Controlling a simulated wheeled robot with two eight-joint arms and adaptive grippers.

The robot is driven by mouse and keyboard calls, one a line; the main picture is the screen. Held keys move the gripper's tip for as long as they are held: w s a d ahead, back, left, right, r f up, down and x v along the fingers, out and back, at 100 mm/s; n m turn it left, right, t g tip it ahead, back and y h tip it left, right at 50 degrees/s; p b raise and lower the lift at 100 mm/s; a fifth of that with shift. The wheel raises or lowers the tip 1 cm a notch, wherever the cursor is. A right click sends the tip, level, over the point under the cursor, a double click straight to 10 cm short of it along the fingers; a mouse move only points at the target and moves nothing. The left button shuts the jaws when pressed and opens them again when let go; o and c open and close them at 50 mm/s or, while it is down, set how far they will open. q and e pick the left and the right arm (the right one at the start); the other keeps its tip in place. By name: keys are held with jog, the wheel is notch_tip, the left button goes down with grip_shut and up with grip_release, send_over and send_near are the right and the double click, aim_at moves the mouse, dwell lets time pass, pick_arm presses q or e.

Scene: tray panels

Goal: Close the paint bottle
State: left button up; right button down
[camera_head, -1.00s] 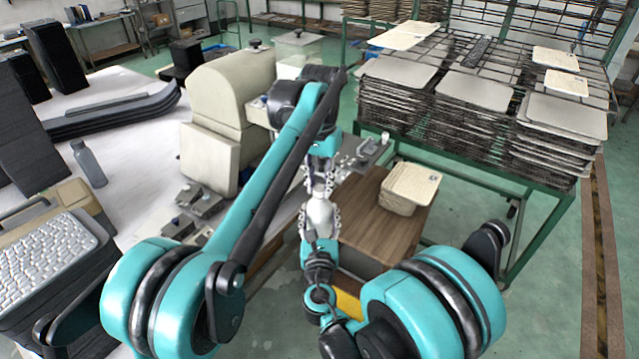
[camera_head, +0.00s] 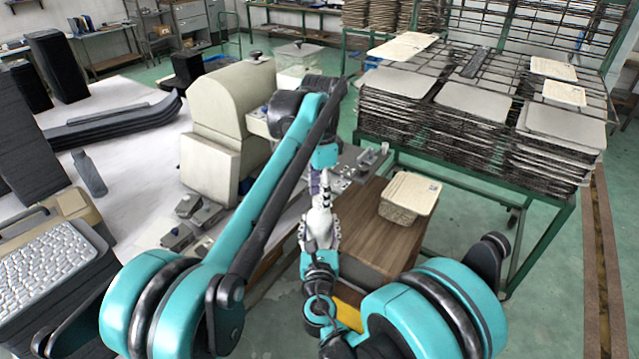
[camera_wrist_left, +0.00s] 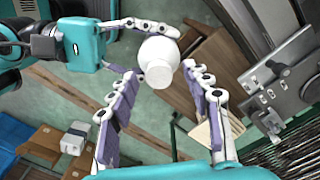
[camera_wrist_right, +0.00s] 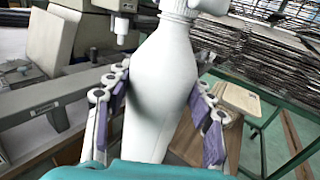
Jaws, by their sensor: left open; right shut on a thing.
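A white paint bottle (camera_head: 321,222) is upright in my right gripper (camera_head: 320,236). In the right wrist view its smooth body (camera_wrist_right: 163,85) fills the space between the two fingers of that gripper (camera_wrist_right: 158,85). A ridged white top (camera_wrist_right: 180,8) shows at the upper edge there. In the left wrist view the bottle's round white top (camera_wrist_left: 158,74) faces the camera, between the fingertips of my open left gripper (camera_wrist_left: 160,80), with gaps on both sides. I cannot tell how firmly the top sits. In the head view my left arm partly hides the left gripper.
A wooden cabinet (camera_head: 375,222) stands just right of the bottle, with a stack of light panels (camera_head: 409,195) on it. A beige machine (camera_head: 225,105) stands on the left. A green rack with stacked trays (camera_head: 480,125) fills the back right.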

pick_arm(q)
notch_tip(320, 180, up, 12)
jog(key=shift+f, duration=0.2)
dwell(0.6)
jog(key=s+a+f+n+t, duration=0.45)
jog(key=s+a+n, duration=0.25)
jog(key=s+a, duration=0.3)
jog(key=s+a+f+n+t, duration=0.1)
jog(key=s+a+f+n, duration=0.2)
jog(key=s+f, duration=0.3)
jog(key=s+a+f+n+t, duration=0.1)
jog(key=s+a+f+n, duration=0.2)
jog(key=s+f, duration=0.4)
notch_tip(320, 180, down, 7)
jog(key=shift+s+a+r+n+t, duration=0.2)
jog(key=shift+s+a+n+t, duration=0.15)
jog(key=shift+a, duration=0.55)
